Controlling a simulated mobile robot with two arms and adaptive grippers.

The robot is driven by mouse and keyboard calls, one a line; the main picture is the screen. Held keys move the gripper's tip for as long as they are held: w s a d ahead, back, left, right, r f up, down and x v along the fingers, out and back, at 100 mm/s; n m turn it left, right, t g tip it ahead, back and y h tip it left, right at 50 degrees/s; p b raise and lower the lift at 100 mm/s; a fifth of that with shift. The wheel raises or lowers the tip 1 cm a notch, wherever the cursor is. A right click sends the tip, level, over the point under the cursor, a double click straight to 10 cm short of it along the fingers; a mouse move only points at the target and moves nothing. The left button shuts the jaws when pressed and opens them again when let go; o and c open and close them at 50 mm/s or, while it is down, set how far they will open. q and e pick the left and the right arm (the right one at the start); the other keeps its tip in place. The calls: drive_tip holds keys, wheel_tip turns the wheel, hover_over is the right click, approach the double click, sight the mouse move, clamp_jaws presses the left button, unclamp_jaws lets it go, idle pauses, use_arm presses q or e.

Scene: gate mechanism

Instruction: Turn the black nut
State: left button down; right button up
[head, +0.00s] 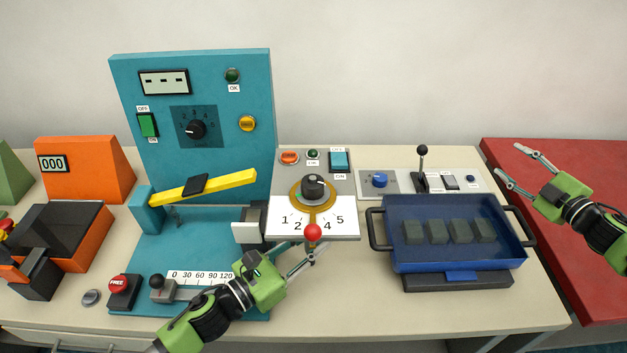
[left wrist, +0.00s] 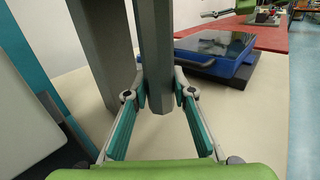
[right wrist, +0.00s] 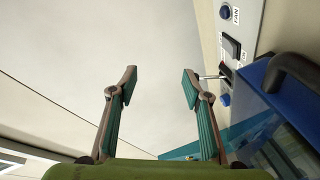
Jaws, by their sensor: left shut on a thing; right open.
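No part is plainly marked as the black nut. A black, faceted knob (head: 313,187) sits on a gold ring over a plate numbered 1 to 5. A black block (head: 195,184) sits on the tilted yellow bar. My left gripper (head: 308,257) is just below the red ball (head: 313,232) in front of the numbered plate. In the left wrist view its fingers are closed on a grey post (left wrist: 156,45), whose top is cut off. My right gripper (head: 517,165) is open and empty, right of the blue tray; its spread fingers show in the right wrist view (right wrist: 155,85).
The blue tray (head: 400,262) holds several dark blocks. A black-topped lever (head: 422,165) stands behind it. A teal panel (head: 250,90) rises at the left, with a red button (head: 118,284) before it. A red surface (head: 560,290) lies at the right.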

drive_tip(key=a+r+m+y, duration=0.1)
drive_tip(key=a+r+y, duration=0.15)
drive_tip(key=a, duration=0.35)
drive_tip(key=m+g+y, duration=0.3)
drive_tip(key=g+y, duration=0.4)
drive_tip(key=y, duration=0.2)
approach(323, 186)
drive_tip(key=shift+x, duration=5.9)
drive_tip(key=c, duration=1.1)
